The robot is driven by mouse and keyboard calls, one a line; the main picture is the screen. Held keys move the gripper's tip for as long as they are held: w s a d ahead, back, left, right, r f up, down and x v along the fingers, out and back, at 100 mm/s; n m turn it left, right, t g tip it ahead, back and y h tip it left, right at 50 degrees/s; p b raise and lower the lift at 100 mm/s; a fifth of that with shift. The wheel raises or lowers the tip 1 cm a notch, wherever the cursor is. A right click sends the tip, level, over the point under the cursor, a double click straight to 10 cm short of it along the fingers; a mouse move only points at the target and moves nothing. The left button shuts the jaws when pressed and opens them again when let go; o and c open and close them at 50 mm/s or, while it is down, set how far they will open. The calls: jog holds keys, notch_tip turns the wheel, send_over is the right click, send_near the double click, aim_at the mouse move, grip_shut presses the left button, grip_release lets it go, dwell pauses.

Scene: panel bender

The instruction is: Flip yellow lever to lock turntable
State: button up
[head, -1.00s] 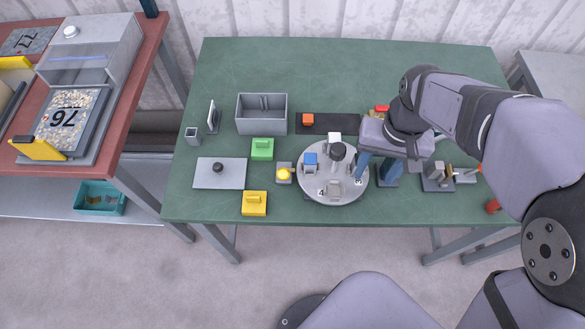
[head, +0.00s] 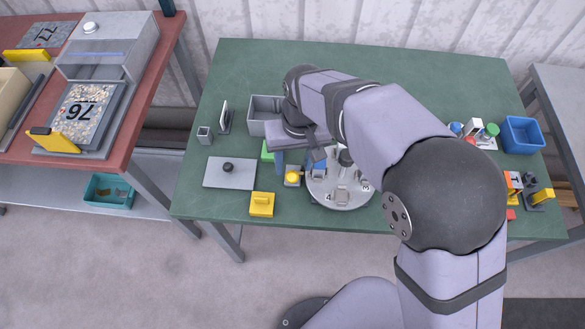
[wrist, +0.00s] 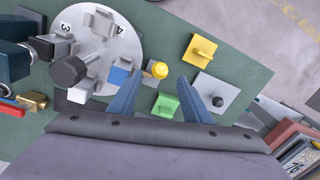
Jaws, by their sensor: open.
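The yellow lever (head: 292,177) has a round knob on a small grey base at the left edge of the round grey turntable (head: 352,203). In the wrist view the yellow knob (wrist: 159,69) is just beyond the fingertips, near the turntable's rim (wrist: 128,42). The turntable carries several fixtures, a dark knob and a blue-topped block (wrist: 119,74). My gripper (wrist: 160,83) is open and empty, with its two blue fingers spread on either side of the knob's line. It hangs above the table near the lever; its exact height is unclear. My arm hides part of the turntable in the head view.
A green block (wrist: 164,105) lies below, between the fingers in the wrist view. A yellow block (head: 262,205) and a grey plate with a black knob (head: 229,172) lie to the left. A grey bin (head: 264,117) stands behind.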

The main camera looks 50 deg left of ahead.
aim_at(293, 173)
jog(key=shift+s+f+p, duration=0.15)
jog(key=shift+f+p, duration=0.45)
jog(key=shift+f, duration=1.75)
jog(key=shift+c, duration=0.2)
jog(key=shift+a, duration=0.1)
grip_shut()
